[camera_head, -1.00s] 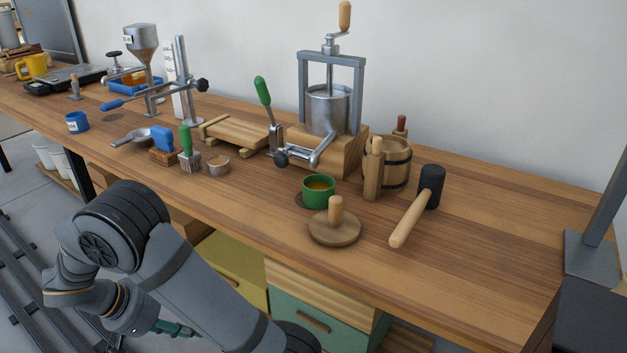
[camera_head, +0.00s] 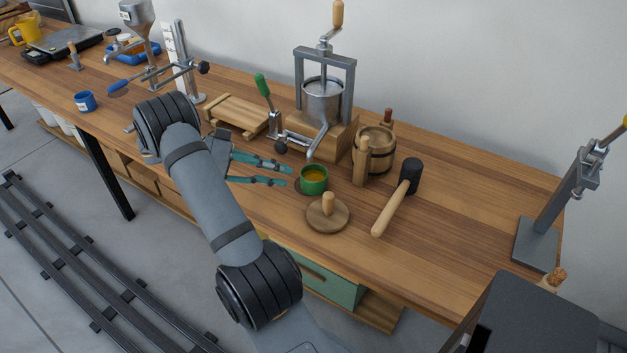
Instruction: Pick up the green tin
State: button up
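My arm hides the bench to the left of the gripper.
The press (camera_head: 323,103) stands behind the tin on a wooden block. A round wooden lid with a knob (camera_head: 327,216) lies close in front. A small barrel (camera_head: 376,150) and a mallet (camera_head: 400,197) are to the right. The bench's right end has free room.

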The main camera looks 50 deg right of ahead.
jog(key=x, duration=0.3)
jog(key=shift+d, duration=0.1)
jog(key=p+x, duration=0.1)
jog(key=x, duration=0.4)
jog(key=shift+s+d+f, duration=0.1)
jog(key=shift+s+f, duration=0.1)
jog(key=shift+s, duration=0.05)
jog(key=c, duration=0.3)
grip_shut()
